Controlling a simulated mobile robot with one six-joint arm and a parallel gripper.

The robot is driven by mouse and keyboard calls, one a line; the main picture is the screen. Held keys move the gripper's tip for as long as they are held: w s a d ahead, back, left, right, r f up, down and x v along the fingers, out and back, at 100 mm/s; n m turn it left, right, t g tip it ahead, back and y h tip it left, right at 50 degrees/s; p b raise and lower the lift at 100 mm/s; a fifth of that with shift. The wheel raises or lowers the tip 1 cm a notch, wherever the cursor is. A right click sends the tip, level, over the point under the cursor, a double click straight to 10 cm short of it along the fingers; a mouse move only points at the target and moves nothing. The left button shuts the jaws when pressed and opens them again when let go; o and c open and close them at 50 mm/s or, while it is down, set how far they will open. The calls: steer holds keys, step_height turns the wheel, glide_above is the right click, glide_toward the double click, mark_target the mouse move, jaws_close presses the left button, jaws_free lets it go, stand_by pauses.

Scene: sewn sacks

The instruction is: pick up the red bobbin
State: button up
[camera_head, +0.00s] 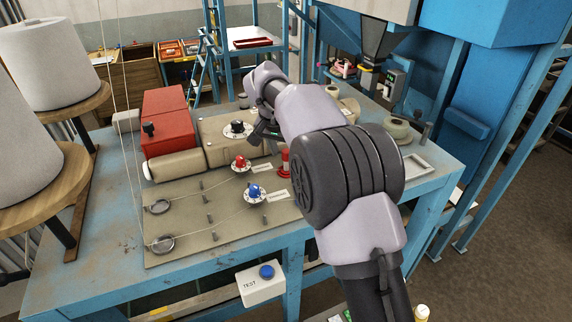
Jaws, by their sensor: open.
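A small upright red bobbin (285,165) stands on the table near the right edge of the tan plate, partly hidden behind my arm. My gripper (258,137) is small and dark in this view, behind and left of the bobbin and apart from it. It is open, and I see nothing held between its fingers.
A red box (165,108) is behind. Large thread cones (55,62) stand at left. A metal tray (415,165) lies right on the blue table (95,285).

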steer(key=f, duration=0.3)
steer(key=shift+w+d+p, duration=0.2)
steer(key=shift+d+p, duration=0.1)
steer(key=shift+d, duration=0.1)
steer(key=shift+w+f, duration=0.3)
steer(key=shift+f, duration=0.1)
steer(key=shift+s+r, duration=0.1)
steer(key=shift+s, duration=0.05)
steer(key=c, duration=0.7)
jaws_close()
